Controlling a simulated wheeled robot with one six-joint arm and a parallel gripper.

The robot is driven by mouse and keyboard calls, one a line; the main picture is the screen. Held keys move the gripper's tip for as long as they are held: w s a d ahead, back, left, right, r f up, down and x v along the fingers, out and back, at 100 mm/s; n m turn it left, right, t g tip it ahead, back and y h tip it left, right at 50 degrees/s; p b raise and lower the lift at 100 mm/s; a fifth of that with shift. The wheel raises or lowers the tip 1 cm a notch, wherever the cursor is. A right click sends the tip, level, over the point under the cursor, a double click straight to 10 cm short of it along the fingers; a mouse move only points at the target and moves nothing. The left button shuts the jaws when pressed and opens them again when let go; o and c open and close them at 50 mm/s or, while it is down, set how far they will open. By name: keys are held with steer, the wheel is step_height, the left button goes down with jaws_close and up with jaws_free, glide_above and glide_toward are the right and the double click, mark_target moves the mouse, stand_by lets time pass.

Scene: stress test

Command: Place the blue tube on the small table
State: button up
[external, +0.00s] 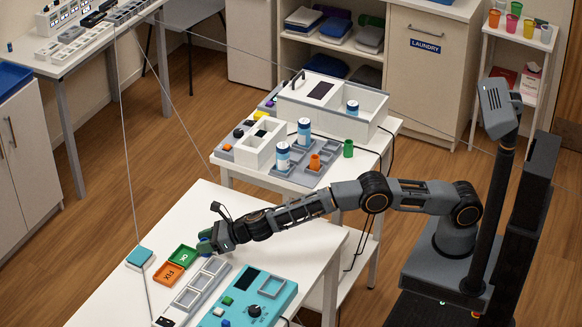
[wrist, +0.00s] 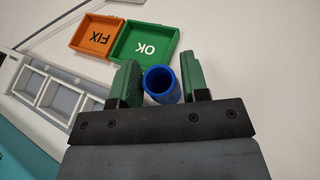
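A blue tube (wrist: 161,86) is between the green fingers of my gripper (wrist: 162,82) in the wrist view, its open end toward the camera. I cannot tell whether the tube touches the tabletop. Another white table (external: 374,143) stands behind. Which one is the small table is not clear.
The green OK tray (external: 182,256) and orange FIX tray (external: 168,273) look empty. A row of grey compartments (external: 188,297) and a teal panel with a knob (external: 247,298) lie in front. Bottles, a green cup (external: 348,148) and boxes occupy the back table.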

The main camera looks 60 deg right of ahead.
steer(key=c, duration=0.6)
steer(key=shift+c, duration=0.2)
steer(key=shift+r, duration=0.1)
